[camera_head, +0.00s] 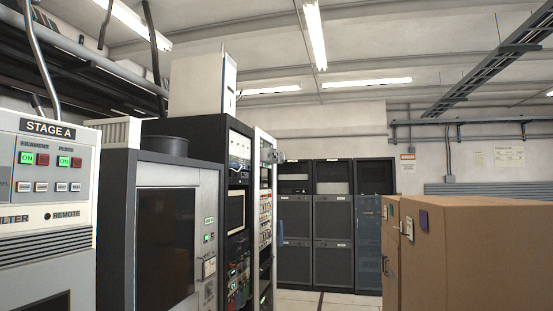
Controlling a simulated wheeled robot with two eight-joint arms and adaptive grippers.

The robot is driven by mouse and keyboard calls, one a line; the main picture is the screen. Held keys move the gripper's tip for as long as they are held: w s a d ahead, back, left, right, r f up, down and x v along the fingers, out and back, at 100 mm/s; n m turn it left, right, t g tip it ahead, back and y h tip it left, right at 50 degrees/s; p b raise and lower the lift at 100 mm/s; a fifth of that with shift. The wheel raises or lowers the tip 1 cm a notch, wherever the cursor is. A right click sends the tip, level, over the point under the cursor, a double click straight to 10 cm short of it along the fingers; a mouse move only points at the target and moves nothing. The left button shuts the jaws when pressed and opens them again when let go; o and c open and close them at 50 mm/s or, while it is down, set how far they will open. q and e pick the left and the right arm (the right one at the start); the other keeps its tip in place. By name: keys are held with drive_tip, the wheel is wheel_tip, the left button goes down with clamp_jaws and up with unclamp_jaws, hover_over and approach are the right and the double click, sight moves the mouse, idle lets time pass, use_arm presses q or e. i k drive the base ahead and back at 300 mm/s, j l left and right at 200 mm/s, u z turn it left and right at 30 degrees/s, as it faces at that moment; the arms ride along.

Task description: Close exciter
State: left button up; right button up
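No label reading "exciter" is legible, so I cannot tell which unit it is. At the left stands a pale cabinet (45,195) marked STAGE A, with green and red buttons. Beside it is a grey cabinet (117,235) with a dark front panel (165,245) that looks shut. Past it stands a tall black rack (210,135) with several instruments, then a narrow pale rack (265,210) with rows of small controls. A small grey part (276,156) and a blue part (280,235) stick out from its right side. Neither gripper is in view.
Several dark cabinets (295,240) line the back. Large brown cabinets (480,255) fill the right foreground. Bare floor (325,301) shows in the aisle between the racks and the brown cabinets. A cable tray (480,70) hangs from the ceiling.

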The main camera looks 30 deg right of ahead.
sight(264, 157)
drive_tip(key=i+l+z, duration=0.3)
drive_tip(key=i+z, duration=0.3)
drive_tip(key=i+l+z, duration=0.3)
drive_tip(key=i+z, duration=0.2)
drive_tip(key=i, duration=0.35)
drive_tip(key=i+z, duration=0.45)
drive_tip(key=i, duration=2.7)
